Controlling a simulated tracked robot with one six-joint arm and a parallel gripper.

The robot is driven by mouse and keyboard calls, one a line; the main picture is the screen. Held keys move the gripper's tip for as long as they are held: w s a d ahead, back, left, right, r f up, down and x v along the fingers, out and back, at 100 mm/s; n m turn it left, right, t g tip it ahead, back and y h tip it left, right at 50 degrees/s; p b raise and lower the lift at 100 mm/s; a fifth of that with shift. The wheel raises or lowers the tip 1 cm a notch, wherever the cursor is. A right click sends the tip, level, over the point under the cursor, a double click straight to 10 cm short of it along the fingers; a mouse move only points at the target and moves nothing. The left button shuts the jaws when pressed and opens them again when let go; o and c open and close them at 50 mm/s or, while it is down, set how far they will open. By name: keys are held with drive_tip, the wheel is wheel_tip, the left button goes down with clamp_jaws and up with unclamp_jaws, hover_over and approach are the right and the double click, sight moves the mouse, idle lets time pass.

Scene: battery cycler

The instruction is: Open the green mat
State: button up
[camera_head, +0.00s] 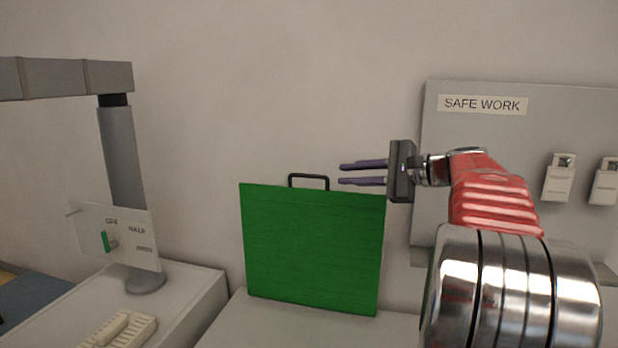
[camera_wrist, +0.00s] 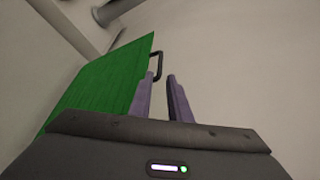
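The green mat (camera_head: 312,250) stands upright like a panel on a light surface, against the wall, in the middle of the head view. A dark handle (camera_head: 309,177) is on its top edge. My gripper (camera_head: 340,174) is just right of the handle, by the mat's top right corner, its purple fingers pointing left. The fingers are apart with nothing between them. In the wrist view the green mat (camera_wrist: 95,88) is at the left and the handle (camera_wrist: 159,62) lies ahead of the finger gap; my gripper (camera_wrist: 161,78) is not touching it there as far as I can tell.
A grey post with an arm (camera_head: 122,155) and a small sign plate (camera_head: 130,225) with a green lever stand at left. A beige block (camera_head: 125,330) lies in front. A "SAFE WORK" board (camera_head: 480,135) with hanging padlocks is at right, behind my arm.

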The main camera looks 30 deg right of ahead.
sight(316, 176)
drive_tip(key=x, duration=1.2)
drive_tip(key=shift+w+a+f, duration=0.15)
drive_tip(key=shift+w, duration=0.2)
drive_tip(key=shift+c, duration=0.2)
clamp_jaws()
